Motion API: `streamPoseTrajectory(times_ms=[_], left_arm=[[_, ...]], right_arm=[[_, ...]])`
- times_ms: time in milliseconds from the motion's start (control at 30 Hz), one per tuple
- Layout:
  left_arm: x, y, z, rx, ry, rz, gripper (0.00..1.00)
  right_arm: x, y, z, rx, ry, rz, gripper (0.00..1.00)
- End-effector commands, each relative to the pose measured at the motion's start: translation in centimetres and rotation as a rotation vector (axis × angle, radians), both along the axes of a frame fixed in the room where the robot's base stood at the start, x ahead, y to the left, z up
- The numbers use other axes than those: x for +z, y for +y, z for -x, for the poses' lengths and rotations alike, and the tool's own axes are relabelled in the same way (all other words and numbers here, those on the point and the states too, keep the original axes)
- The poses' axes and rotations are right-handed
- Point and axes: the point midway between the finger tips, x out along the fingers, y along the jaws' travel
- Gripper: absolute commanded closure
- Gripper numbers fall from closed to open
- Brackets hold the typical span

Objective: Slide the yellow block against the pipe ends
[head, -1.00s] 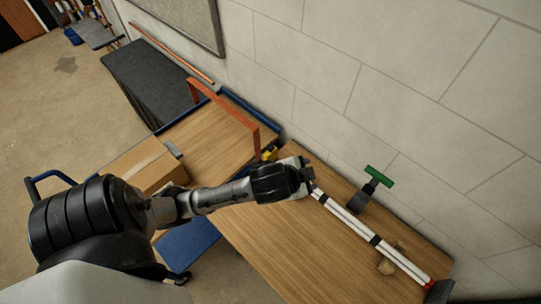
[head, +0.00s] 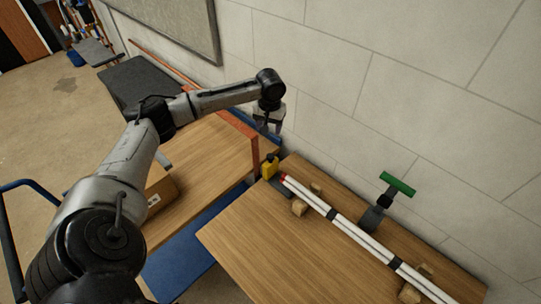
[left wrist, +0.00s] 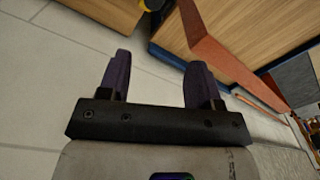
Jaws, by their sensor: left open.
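The yellow block (head: 269,168) stands upright at the far left end of the near wooden table, with a dark top part. The white pipes (head: 350,226) lie side by side, held by black bands, with red ends (head: 285,178) close to the block. I cannot tell whether block and pipe ends touch. My left gripper (head: 268,126) is open and empty, above and behind the block near the wall. In the left wrist view its fingers (left wrist: 158,68) are spread with nothing between; a bit of yellow (left wrist: 152,4) shows at the top edge. My right gripper is not in view.
Wooden supports (head: 299,207) sit by the pipes. A green-handled tool (head: 397,184) stands between pipes and wall. An orange-red bar (head: 238,129) rises at the wooden-topped cart's (head: 205,145) edge, beside my gripper. A cardboard box (head: 160,196) lies on the cart. The near table's front is clear.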

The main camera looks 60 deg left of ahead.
Motion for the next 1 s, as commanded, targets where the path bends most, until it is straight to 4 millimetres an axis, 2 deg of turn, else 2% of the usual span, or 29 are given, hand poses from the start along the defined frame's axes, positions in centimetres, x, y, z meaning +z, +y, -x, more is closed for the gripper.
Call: streamPoseTrajectory(times_ms=[67,200,367,467,1000], left_arm=[[0.0,-0.9,0.1,0.113,0.002,0.048,0.42],[0.0,-1.1,0.1,0.265,0.002,0.056,0.42],[-0.4,-1.1,0.1,0.344,0.000,0.055,0.42],[-1.3,-1.1,0.1,0.355,0.000,0.055,0.42],[-10.6,-1.1,0.2,0.352,0.001,0.054,0.42]], right_arm=[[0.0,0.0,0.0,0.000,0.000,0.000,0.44],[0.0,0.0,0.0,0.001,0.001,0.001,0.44],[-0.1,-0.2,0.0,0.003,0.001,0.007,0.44],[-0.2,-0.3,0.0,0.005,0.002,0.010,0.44],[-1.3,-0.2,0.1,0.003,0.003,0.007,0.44]])
